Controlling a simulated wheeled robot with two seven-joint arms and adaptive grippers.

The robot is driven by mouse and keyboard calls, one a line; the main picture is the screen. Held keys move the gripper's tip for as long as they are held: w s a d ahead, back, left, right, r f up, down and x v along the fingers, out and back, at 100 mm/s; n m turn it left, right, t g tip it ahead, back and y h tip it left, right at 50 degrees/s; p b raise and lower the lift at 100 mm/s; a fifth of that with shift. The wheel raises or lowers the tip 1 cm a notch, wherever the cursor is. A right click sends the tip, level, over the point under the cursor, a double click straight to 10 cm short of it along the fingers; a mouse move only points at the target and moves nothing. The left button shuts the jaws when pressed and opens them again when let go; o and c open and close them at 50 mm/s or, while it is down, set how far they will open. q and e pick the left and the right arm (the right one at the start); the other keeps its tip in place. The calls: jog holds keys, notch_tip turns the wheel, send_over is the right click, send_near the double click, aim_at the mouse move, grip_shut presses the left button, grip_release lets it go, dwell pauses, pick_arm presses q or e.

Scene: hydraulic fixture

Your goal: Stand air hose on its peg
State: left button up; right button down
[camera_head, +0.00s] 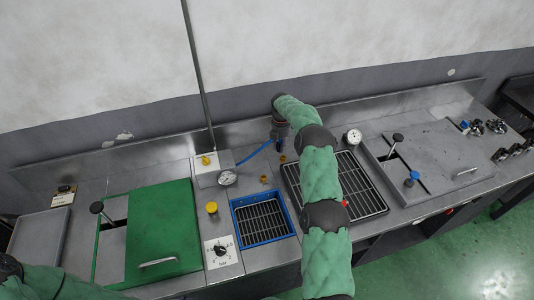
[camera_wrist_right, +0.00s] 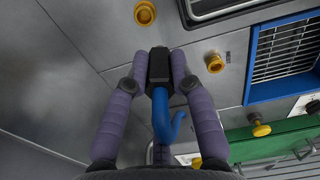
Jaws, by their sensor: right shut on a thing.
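The blue air hose (camera_head: 253,153) runs from a steel box with a yellow knob (camera_head: 206,161) up to my right gripper (camera_head: 279,136) in the head view. In the right wrist view my right gripper (camera_wrist_right: 160,60) is shut on the hose's black end piece (camera_wrist_right: 159,72), with the blue hose (camera_wrist_right: 163,118) curling away from it. Brass pegs stand on the steel top: one (camera_wrist_right: 145,13) above the gripper and one (camera_wrist_right: 214,62) to its right; they also show in the head view (camera_head: 283,158) (camera_head: 265,180). The gripper is apart from both. My left gripper is out of view.
A black grate (camera_head: 367,195) and a blue-framed grate (camera_head: 234,217) lie in front. A green lid (camera_head: 160,225) is on the left, a grey lid (camera_head: 440,158) on the right. Dial gauges (camera_head: 227,178) (camera_head: 354,136) stand up. A back wall edge closes the rear.

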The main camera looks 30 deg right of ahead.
jog(key=d+m, duration=0.1)
jog(key=d, duration=0.1)
jog(key=m, duration=0.1)
jog(key=shift+w+d+r+m, duration=0.3)
jog(key=shift+d, duration=0.1)
jog(key=shift+f+b, duration=1.75)
jog(key=shift+f, duration=0.8)
jog(key=shift+r, duration=0.25)
jog(key=shift+f+b, duration=1.15)
jog(key=shift+f, duration=0.25)
dwell(0.5)
